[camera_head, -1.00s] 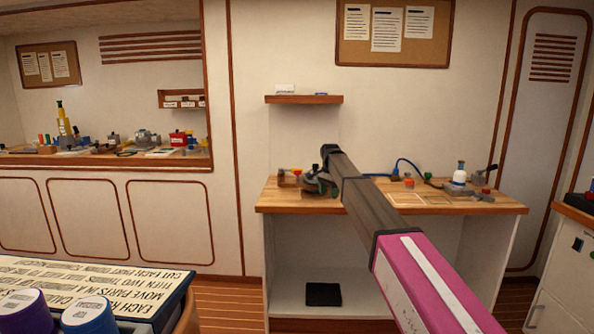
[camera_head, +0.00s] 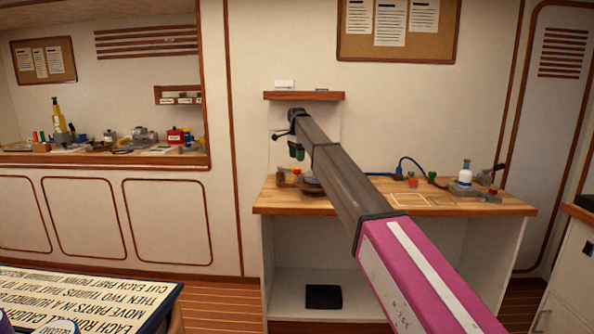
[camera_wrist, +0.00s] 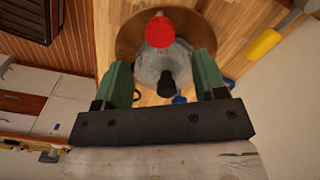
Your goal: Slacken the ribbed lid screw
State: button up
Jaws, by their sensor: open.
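My gripper (camera_wrist: 161,60) is open in the wrist view, its two green fingers wide apart and empty. Past and between them is a grey rounded body (camera_wrist: 148,66) with a red round knob (camera_wrist: 159,31) and a dark knob (camera_wrist: 168,84). I cannot tell which of these, if any, is the ribbed lid screw; no ribs show. The body stands over a round brown base (camera_wrist: 126,40) on the wooden bench. In the head view my gripper (camera_head: 297,152) hangs above the bench's left end, and my arm hides part of the bench.
A small shelf (camera_head: 320,96) is on the wall above. A yellow-handled tool (camera_wrist: 262,46) shows in the wrist view.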

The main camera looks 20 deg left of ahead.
notch_tip(320, 180, down, 7)
jog(key=shift+r, duration=0.2)
jog(key=c, duration=0.9)
